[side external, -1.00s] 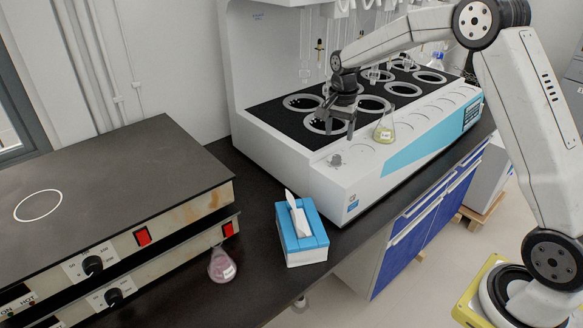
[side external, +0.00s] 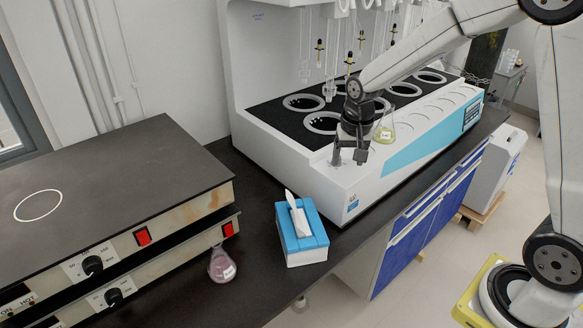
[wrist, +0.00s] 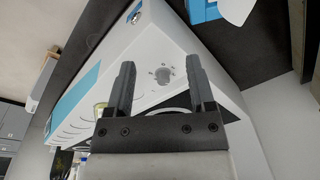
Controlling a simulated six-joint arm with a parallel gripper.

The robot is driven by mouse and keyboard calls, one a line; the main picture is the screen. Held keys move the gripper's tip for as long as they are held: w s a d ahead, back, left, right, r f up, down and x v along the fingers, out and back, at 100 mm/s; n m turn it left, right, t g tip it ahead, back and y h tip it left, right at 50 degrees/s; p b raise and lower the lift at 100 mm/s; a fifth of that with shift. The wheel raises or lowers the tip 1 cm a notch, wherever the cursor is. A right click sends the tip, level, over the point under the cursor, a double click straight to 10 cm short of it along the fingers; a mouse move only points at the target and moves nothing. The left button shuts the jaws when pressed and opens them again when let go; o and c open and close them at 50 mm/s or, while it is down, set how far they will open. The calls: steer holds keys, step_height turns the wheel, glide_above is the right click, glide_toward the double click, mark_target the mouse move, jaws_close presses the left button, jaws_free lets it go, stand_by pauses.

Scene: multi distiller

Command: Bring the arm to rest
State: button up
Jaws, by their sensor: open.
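My gripper (side external: 350,157) is in the side external view, above the front left part of the white multi distiller (side external: 290,165). Its fingers point down. In the wrist view my gripper (wrist: 160,88) shows two dark fingers spread apart with nothing between them. The distiller's grey knob (wrist: 164,75) shows in the gap beyond the fingers. A small flask (side external: 384,132) with yellowish liquid stands on the distiller just right of my gripper. I cannot tell from these frames whether the fingers touch the distiller's surface.
A blue and white tissue box (side external: 302,245) stands on the dark bench in front of the distiller. A flask with pinkish contents (side external: 222,266) stands beside the hot plates (side external: 110,200) at left. Glass tubes hang above the distiller's rings.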

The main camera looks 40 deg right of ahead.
steer(key=s+a+f+n, duration=0.1)
steer(key=s+a+n, duration=0.1)
steer(key=s, duration=0.5)
steer(key=s+a+f+n+t, duration=0.1)
steer(key=s+a+n, duration=0.2)
steer(key=s+n, duration=0.2)
steer(key=shift+s+f, duration=0.3)
steer(key=shift+s, duration=0.7)
